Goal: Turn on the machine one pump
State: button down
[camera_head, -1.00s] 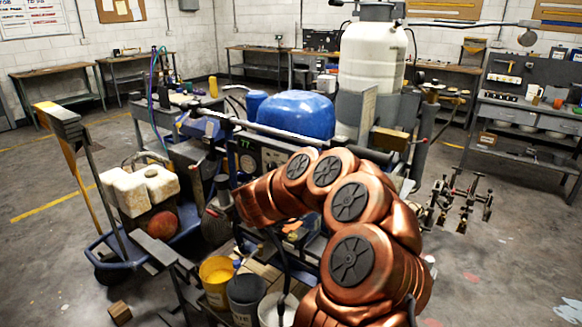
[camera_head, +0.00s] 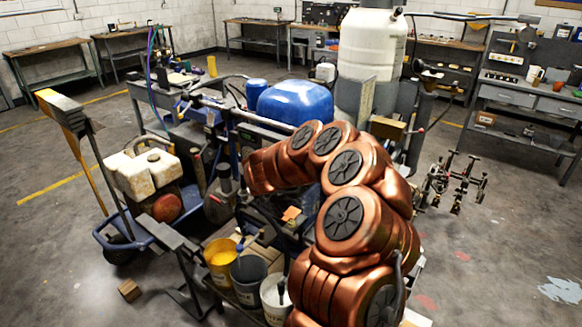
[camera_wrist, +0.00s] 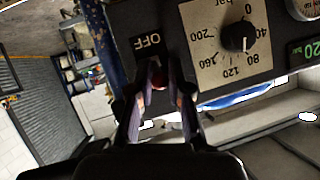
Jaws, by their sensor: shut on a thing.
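In the wrist view, a small red-tipped switch (camera_wrist: 158,77) sits on the dark control panel (camera_wrist: 210,88), just under an upside-down OFF label (camera_wrist: 147,42). My gripper (camera_wrist: 157,98) has its two dark fingers closed around the switch, one on each side. The fingers hide most of the switch, so its exact position is unclear. A round pressure dial (camera_wrist: 240,37) is to the right of the label. In the head view, the machine carries a blue tank (camera_head: 297,107). My copper-coloured arm covers its panel, and my fingers cannot be made out there.
A white tank (camera_head: 372,55) stands behind the machine. Yellow (camera_head: 221,258) and grey (camera_head: 249,278) buckets sit low in front. A blue cart (camera_head: 118,240) with white jugs (camera_head: 140,175) is at left. A wooden block (camera_head: 129,290) lies on the floor. Workbenches line the walls.

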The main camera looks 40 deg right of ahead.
jog(key=c, duration=1.1)
grip_release()
jog(key=v, duration=1.2)
jog(key=shift+f, duration=0.1)
